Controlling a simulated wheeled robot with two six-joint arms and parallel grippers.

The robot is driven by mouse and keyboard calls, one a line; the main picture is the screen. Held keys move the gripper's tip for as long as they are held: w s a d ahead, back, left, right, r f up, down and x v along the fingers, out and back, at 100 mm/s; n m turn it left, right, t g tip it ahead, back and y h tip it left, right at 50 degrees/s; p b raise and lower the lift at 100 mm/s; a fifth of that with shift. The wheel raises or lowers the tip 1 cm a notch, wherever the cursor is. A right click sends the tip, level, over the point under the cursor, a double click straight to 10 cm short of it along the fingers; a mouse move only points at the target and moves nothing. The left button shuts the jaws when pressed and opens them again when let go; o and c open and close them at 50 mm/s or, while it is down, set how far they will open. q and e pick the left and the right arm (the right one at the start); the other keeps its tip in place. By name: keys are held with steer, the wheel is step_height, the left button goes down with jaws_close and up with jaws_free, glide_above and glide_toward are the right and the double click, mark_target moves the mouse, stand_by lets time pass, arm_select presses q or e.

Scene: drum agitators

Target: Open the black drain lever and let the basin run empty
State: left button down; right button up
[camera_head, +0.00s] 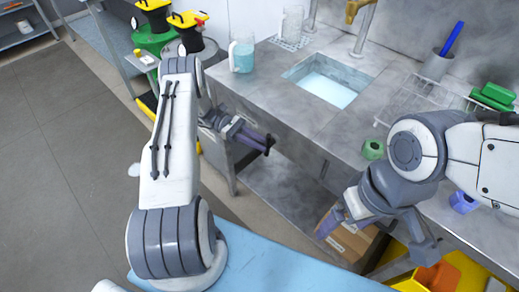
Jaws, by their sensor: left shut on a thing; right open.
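The basin (291,74) is set into the grey steel counter and holds pale blue liquid. The black drain lever (269,145) is a small dark piece at the counter's front, below and left of the basin. My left gripper (263,142) is shut on the lever, and its fingers hide most of it. My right gripper (332,222) is open and empty, low in front of the counter at the right. The drain outlet cannot be made out.
A jug (242,56) stands left of the basin. A wire rack (415,98), a green block (373,149) and a purple block (463,202) are at the right. A cardboard box (350,242) is under the counter, near a yellow crate (465,268). Floor at left is clear.

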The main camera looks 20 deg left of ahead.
arm_select(q)
steer(key=shift+f+h+b, duration=0.2)
steer(key=shift+h+b, duration=0.1)
steer(key=shift+b, duration=0.2)
arm_select(e)
steer(key=shift+f, duration=0.8)
arm_select(q)
steer(key=c, duration=0.8)
jaws_free()
steer(key=shift+d, duration=0.1)
steer(key=shift+r, duration=0.1)
